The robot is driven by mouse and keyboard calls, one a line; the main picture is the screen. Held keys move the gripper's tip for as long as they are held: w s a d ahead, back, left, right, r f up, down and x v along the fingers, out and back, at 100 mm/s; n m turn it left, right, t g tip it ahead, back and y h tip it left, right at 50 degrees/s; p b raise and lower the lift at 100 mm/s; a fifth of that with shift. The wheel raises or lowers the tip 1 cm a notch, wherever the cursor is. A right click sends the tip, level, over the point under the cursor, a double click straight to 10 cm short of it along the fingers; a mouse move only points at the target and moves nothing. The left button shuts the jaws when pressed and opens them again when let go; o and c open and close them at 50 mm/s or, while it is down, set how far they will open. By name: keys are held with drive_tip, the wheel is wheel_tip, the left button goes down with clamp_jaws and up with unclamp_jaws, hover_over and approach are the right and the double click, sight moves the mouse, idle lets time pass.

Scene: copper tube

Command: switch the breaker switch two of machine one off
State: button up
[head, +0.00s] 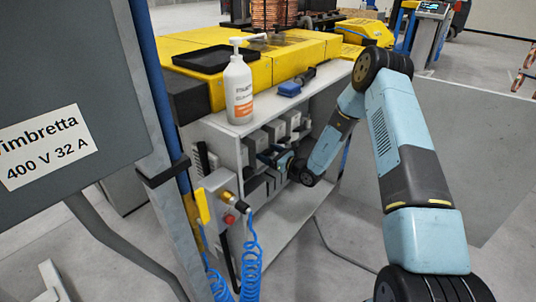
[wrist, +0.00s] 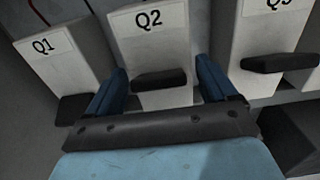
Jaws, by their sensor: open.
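In the wrist view, the breaker marked Q2 (wrist: 150,48) is a light grey box with a dark lever (wrist: 160,80) across its front. My gripper (wrist: 161,70) is open, with one blue finger on each side of the Q2 lever. I cannot tell whether either finger touches it. The breaker marked Q1 (wrist: 50,62) and its dark lever (wrist: 72,108) are to the left. In the head view, the grey breakers (head: 273,130) sit in the cabinet under the yellow machine (head: 300,58). My arm reaches in and partly hides them.
A Q3 breaker (wrist: 268,35) with a dark lever (wrist: 280,63) stands right of Q2. In the head view, a white pump bottle (head: 239,90) and a black tray (head: 203,59) are on top. Blue coiled hoses (head: 248,260) hang in front.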

drive_tip(key=shift+c, duration=0.4)
drive_tip(key=c, duration=0.9)
